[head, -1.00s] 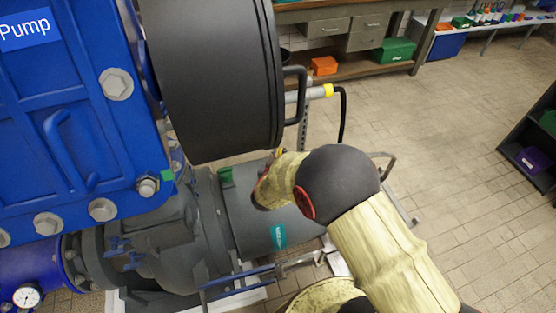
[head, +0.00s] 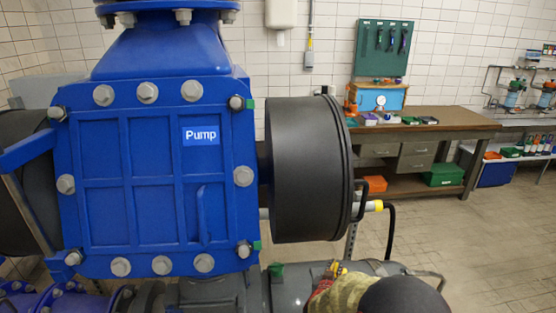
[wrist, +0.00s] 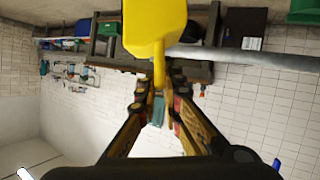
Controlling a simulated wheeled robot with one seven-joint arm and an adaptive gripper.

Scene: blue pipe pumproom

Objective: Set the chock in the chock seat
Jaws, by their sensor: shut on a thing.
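My gripper (wrist: 159,98) is in the middle of the wrist view, with its two fingers closed in on the narrow stem of a yellow piece. This piece, which looks to be the chock (wrist: 155,30), has a broad yellow body reaching past the fingertips to the top edge of the picture. In the head view my gripper (head: 335,272) is at the bottom edge, just right of the grey pump casing and below the black drum. Only small yellow bits show there, and the chock cannot be made out clearly. I cannot identify the chock seat in either view.
The blue pump (head: 150,180) fills the left, with the black drum (head: 305,170) beside it. A yellow-ended grey pipe (head: 375,206) and a black hose stand right of the drum. A workbench (head: 430,135) is at the back. The tiled floor at right is clear.

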